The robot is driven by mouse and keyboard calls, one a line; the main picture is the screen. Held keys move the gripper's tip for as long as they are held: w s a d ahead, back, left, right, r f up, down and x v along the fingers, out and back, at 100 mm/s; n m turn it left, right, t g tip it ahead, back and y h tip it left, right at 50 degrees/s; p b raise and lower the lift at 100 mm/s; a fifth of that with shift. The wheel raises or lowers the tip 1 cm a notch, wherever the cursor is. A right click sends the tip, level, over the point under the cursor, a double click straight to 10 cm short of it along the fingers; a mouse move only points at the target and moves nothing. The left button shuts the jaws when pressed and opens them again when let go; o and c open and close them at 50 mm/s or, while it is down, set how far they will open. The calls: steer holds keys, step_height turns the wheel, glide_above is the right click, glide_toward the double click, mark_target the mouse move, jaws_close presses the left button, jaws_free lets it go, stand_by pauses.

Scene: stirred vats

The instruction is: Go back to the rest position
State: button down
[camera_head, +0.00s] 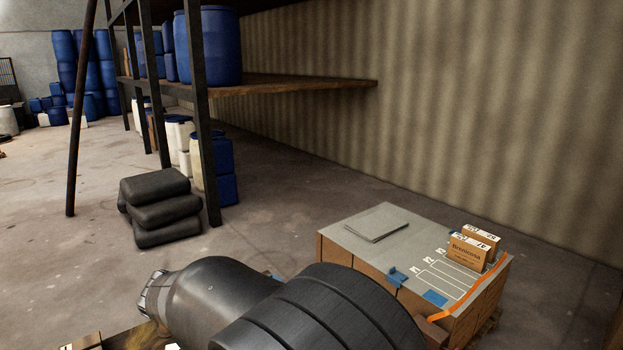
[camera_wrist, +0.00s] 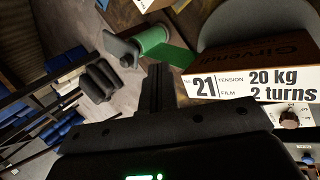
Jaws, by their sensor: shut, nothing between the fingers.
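My gripper (camera_wrist: 158,85) shows in the wrist view with its two dark fingers together and nothing between them. To its right is a brown carton (camera_wrist: 262,58) with a white label reading 21, tension film, 20 kg, 2 turns. It is apart from the fingers as far as the view shows. A green roll (camera_wrist: 160,45) with a dark end disc lies beyond the fingertips. In the head view my arm crosses the bottom of the picture, and the fingers are not visible there.
A grey-topped stand (camera_head: 335,229) at the lower right carries small cartons (camera_head: 468,251), a flat grey sheet (camera_head: 376,223) and blue pieces. Dark stacked sacks (camera_head: 161,206) lie on the floor by a rack with blue drums (camera_head: 220,45). A knob (camera_wrist: 290,118) is near the labelled carton. Open floor lies left.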

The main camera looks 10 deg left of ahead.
steer(key=d+r+m, duration=0.3)
steer(key=d, duration=0.6)
steer(key=d+r+m+g, duration=0.1)
steer(key=d+r+m, duration=0.2)
steer(key=d, duration=0.6)
steer(key=d+r+m, duration=0.3)
steer(key=d+m, duration=0.1)
steer(key=d, duration=0.5)
steer(key=s+d+r+m, duration=0.1)
steer(key=s+d+m, duration=0.9)
steer(key=s+d, duration=0.7)
steer(key=shift+s+d+r+m, duration=0.15)
steer(key=shift+s+d+m, duration=0.25)
steer(key=shift+s, duration=0.4)
stand_by(0.6)
